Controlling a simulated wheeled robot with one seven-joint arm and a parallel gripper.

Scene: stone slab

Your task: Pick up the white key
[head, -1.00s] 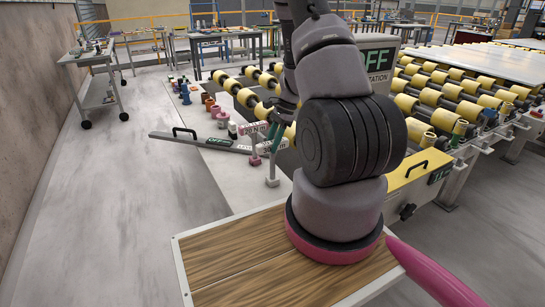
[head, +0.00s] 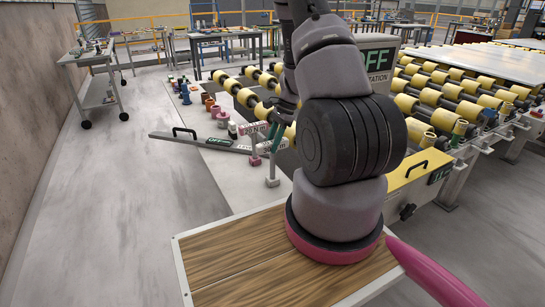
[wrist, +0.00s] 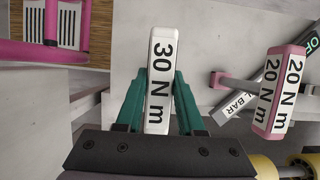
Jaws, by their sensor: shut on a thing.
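The white key (wrist: 160,70) is a white block marked "30 N m". In the wrist view it stands between the green fingers of my gripper (wrist: 158,104), which are shut on its sides. In the head view the white key (head: 276,146) is partly covered by my gripper (head: 272,134), over the grey slab (head: 222,166). I cannot tell whether the key is clear of the slab. The part of it below the block is mostly hidden in the wrist view.
A pink key (wrist: 270,95) marked "20 N m" stands close to the right of the white key in the wrist view. A long grey bar (head: 200,142) with a black handle lies across the slab. Several coloured cups stand farther back. Yellow rollers (head: 440,88) fill the right.

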